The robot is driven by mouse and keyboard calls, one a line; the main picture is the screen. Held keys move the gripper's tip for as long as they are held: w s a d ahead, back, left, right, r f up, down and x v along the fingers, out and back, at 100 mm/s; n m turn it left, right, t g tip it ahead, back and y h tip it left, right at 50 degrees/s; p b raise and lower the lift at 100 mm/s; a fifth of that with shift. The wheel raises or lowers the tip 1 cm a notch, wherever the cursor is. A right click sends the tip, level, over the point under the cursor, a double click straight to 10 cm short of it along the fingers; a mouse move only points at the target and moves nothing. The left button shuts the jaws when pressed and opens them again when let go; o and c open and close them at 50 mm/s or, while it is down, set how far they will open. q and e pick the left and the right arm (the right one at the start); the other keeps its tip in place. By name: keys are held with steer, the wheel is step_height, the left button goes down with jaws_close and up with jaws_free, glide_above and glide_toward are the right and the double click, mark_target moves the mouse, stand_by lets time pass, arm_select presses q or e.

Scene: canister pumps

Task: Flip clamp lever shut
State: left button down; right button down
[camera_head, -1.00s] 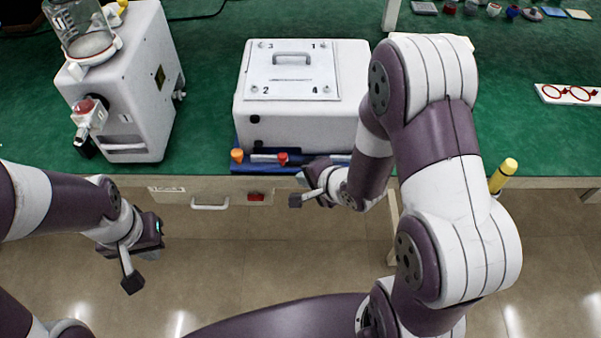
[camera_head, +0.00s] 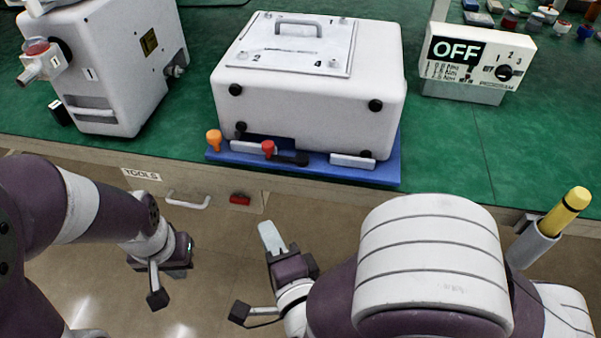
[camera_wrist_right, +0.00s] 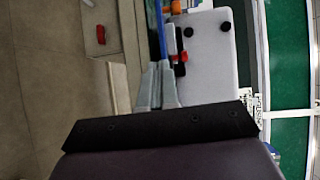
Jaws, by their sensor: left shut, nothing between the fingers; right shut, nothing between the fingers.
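A white box (camera_head: 305,113) with a handled lid stands on a blue base (camera_head: 385,172) at the table's front edge. Along the base's front are a red knob (camera_head: 267,147), a black lever (camera_head: 290,158) beside it and an orange knob (camera_head: 213,138) at the left corner. Which way the lever is latched is hard to tell. My right gripper (camera_head: 270,236) is shut and empty, below and in front of the base, apart from the red knob. In the right wrist view its fingers (camera_wrist_right: 158,85) point toward the red knob (camera_wrist_right: 180,70). My left gripper (camera_head: 186,250) is shut and empty at the lower left.
A white pump unit (camera_head: 120,70) stands at the left. A control box reading OFF (camera_head: 475,58) stands at the back right. A yellow-topped cylinder (camera_head: 565,210) is at the table's right front edge. A drawer handle (camera_head: 188,201) is on the table front.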

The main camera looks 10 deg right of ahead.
mark_target(268, 148)
steer(key=w+d+r+m+t+h, duration=0.1)
steer(key=d+r+m+t+h, duration=0.1)
steer(key=d+r+h, duration=0.15)
steer(key=shift+y, duration=0.35)
steer(key=w, duration=0.4)
steer(key=w+a, duration=0.1)
steer(key=w, duration=0.4)
steer(key=w+a+f, duration=0.1)
steer(key=w, duration=0.3)
steer(key=shift+w, duration=0.4)
steer(key=shift+n, duration=0.3)
steer(key=shift+w+a+f+b, duration=0.1)
steer(key=shift+w+b, duration=0.35)
steer(key=shift+b, duration=0.35)
steer(key=shift+s+r, duration=0.15)
steer(key=shift+r, duration=0.2)
